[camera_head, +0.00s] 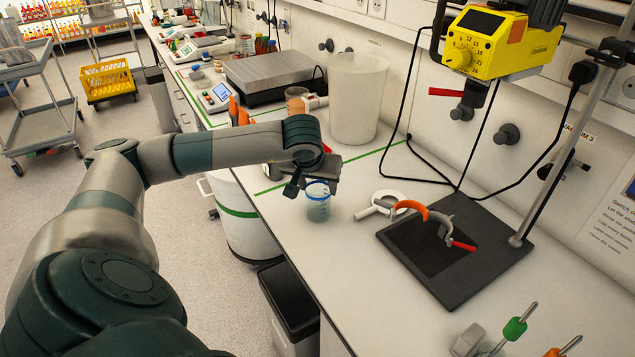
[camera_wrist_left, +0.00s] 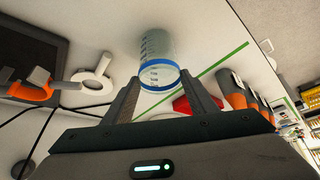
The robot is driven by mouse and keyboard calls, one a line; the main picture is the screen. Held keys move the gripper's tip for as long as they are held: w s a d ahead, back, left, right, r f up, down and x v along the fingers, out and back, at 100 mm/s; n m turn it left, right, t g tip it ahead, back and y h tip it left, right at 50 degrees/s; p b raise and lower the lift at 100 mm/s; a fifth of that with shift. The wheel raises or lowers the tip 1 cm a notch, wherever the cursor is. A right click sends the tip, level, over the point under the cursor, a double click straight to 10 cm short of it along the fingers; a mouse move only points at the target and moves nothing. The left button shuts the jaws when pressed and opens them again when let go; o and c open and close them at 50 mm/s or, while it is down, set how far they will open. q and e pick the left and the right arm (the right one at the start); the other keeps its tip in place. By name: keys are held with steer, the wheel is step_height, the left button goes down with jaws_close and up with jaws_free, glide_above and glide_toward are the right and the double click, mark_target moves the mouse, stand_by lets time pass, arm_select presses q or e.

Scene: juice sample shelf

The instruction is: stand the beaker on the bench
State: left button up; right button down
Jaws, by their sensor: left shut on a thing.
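The beaker (camera_head: 318,207) is clear, with a blue rim and dark graduation marks. It is upright at the bench's (camera_head: 357,260) left edge side in the head view. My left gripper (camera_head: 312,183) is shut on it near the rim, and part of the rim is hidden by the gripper. In the left wrist view the beaker (camera_wrist_left: 158,50) lies between the two fingers of the left gripper (camera_wrist_left: 161,82). I cannot tell whether its base touches the bench. My right gripper is not in view.
A white ring with a handle (camera_head: 372,208) lies right of the beaker. Beyond it is a black stand base (camera_head: 490,275) with an orange clamp (camera_head: 408,207). A large white container (camera_head: 357,95) stands behind. A dark bin (camera_head: 290,300) is below the edge.

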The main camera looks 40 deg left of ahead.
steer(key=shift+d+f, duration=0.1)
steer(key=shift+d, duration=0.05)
arm_select(q)
steer(key=shift+f, duration=0.15)
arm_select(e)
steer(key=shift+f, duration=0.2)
arm_select(q)
steer(key=o, duration=1.7)
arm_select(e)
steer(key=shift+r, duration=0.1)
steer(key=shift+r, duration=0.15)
arm_select(q)
steer(key=shift+r, duration=0.3)
steer(key=b+v, duration=0.2)
steer(key=v, duration=1)
steer(key=shift+b, duration=0.3)
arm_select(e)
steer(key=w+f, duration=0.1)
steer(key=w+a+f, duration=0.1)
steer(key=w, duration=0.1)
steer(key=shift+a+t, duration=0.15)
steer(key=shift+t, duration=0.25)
